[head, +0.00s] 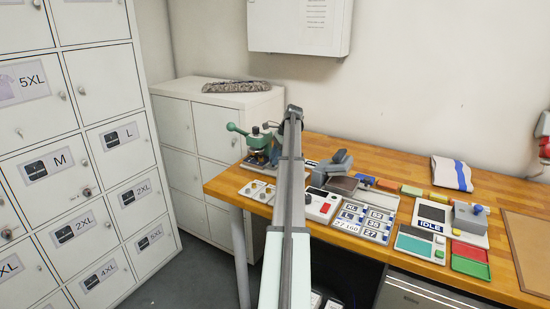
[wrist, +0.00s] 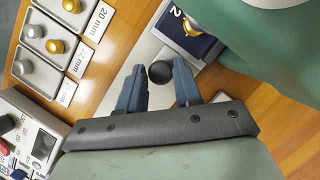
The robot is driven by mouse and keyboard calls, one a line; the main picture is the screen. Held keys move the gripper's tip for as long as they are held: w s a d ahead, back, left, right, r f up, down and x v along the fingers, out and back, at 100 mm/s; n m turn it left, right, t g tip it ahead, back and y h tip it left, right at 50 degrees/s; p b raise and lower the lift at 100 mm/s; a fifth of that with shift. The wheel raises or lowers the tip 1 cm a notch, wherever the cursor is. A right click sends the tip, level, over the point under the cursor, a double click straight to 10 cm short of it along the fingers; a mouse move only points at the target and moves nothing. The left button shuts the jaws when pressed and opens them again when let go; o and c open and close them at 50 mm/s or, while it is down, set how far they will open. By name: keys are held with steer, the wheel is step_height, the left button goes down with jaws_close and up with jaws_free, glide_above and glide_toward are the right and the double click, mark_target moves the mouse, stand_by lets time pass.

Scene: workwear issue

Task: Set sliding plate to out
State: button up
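The sliding plate (wrist: 146,52) is a pale metal strip in the wrist view, beside the foot of a green hand press. A round black knob (wrist: 160,72) stands on it. My gripper (wrist: 160,68) has its two blue-grey fingers close on either side of the knob, with no clear gap, and looks shut on it. In the head view the green press (head: 258,147) stands at the back left of the bench.
Trays with metal dies (wrist: 45,45) and a 20 mm label lie left of the plate. A dark blue card (wrist: 182,38) marked 2 lies by the press base. A grey control box (wrist: 28,135) is at lower left. Lockers (head: 85,150) stand left of the wooden bench (head: 375,268).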

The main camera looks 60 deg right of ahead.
jaws_close()
steer(key=s, duration=1.3)
steer(key=shift+s, duration=0.25)
steer(key=shift+o, duration=0.5)
jaws_free()
steer(key=shift+s, duration=0.15)
steer(key=o, duration=0.3)
steer(key=shift+r, duration=0.1)
